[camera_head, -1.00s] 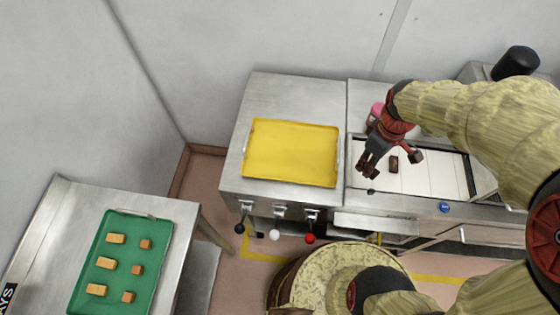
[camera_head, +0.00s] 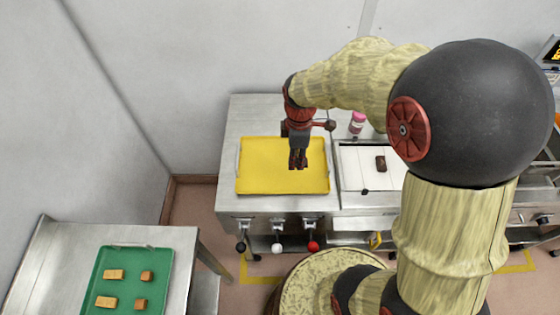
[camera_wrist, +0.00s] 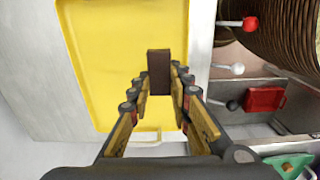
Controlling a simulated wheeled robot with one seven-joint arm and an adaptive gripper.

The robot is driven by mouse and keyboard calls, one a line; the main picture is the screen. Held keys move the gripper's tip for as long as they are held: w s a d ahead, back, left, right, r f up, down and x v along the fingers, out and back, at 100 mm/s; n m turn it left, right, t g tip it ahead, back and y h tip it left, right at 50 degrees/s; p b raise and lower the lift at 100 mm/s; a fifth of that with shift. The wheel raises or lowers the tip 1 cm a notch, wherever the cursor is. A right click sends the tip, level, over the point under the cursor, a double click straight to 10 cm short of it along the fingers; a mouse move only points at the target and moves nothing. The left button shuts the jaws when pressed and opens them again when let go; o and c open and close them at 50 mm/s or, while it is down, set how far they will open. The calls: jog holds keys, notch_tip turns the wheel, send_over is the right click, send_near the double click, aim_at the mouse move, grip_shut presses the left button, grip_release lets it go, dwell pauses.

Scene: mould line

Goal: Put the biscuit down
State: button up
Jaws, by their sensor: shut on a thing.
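My gripper (camera_head: 298,162) is over the yellow tray (camera_head: 255,170) in the head view. In the wrist view the fingers of my gripper (camera_wrist: 160,85) are shut on a dark brown biscuit (camera_wrist: 159,62), which sticks out beyond the fingertips. The yellow tray (camera_wrist: 110,50) lies behind and below it, with no other biscuit on its visible part. I cannot tell how far the biscuit is above the tray. Another dark brown biscuit (camera_head: 381,163) lies on the white surface (camera_head: 354,170) to the right of the tray.
A green tray (camera_head: 100,285) with several light brown pieces lies on the table at lower left. A pink bottle (camera_head: 357,123) stands behind the white surface. Black, white and red knobs (camera_head: 278,248) stick out from the counter front (camera_head: 225,200).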

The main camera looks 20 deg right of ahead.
jog(key=b, duration=0.1)
send_over(281, 165)
jog(key=f, duration=0.6)
jog(key=shift+s+f, duration=0.25)
jog(key=shift+w+f, duration=0.15)
jog(key=shift+f, duration=0.1)
jog(key=shift+w+f+b, duration=0.2)
jog(key=shift+f+b, duration=0.45)
jog(key=shift+f, duration=1)
jog(key=shift+f, duration=0.1)
jog(key=o, duration=0.8)
jog(key=shift+c, duration=0.2)
